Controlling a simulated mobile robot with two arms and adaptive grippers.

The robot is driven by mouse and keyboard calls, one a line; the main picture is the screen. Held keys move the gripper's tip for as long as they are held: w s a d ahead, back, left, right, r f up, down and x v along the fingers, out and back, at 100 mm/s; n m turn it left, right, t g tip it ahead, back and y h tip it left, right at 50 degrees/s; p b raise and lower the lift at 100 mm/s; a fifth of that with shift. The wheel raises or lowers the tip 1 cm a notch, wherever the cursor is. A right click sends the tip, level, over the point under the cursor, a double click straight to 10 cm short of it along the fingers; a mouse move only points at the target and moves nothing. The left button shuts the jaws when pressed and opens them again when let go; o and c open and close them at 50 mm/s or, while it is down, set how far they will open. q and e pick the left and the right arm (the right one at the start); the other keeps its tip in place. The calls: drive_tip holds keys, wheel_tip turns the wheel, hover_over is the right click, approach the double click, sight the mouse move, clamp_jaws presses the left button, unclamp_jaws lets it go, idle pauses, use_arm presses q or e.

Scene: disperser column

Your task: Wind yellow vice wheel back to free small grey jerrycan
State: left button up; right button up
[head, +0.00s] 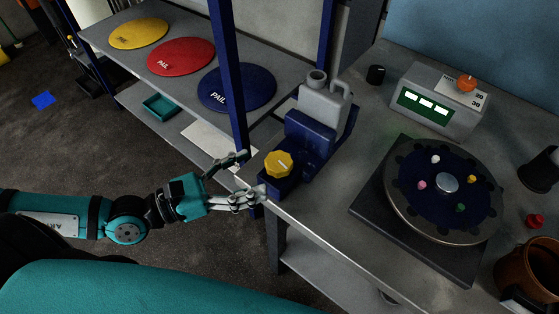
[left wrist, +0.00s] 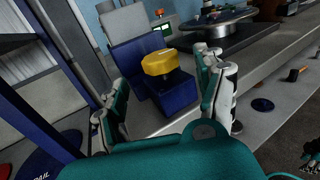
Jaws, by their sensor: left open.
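The yellow vice wheel (head: 278,164) is on the near end of the blue vice (head: 312,143), at the left edge of the bench. The small grey jerrycan (head: 323,102) stands upright in the vice, its lower part hidden by the blue jaws. My left gripper (head: 243,178) is open and empty, just left of the wheel and apart from it. In the left wrist view the yellow wheel (left wrist: 159,63) shows beyond and between the open fingers (left wrist: 160,108), on the blue vice (left wrist: 168,90).
A blue post (head: 234,100) rises close behind my left gripper. A shelf with yellow, red and blue lids (head: 237,88) is at the left. A round turntable (head: 445,188), a display box (head: 438,100) and a brown pot (head: 528,275) are on the bench (head: 330,215).

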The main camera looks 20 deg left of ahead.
sight(279, 161)
use_arm(q)
drive_tip(key=x, duration=0.2)
drive_tip(key=p+x, duration=0.1)
drive_tip(key=x, duration=0.1)
drive_tip(key=shift+w+d+r+p, duration=0.25)
drive_tip(key=shift+w+p, duration=0.05)
drive_tip(key=shift+x, duration=0.75)
drive_tip(key=shift+w+d+f+p, duration=0.2)
drive_tip(key=shift+d+f+p, duration=0.05)
drive_tip(key=shift+d+p, duration=0.1)
drive_tip(key=shift+a, duration=0.1)
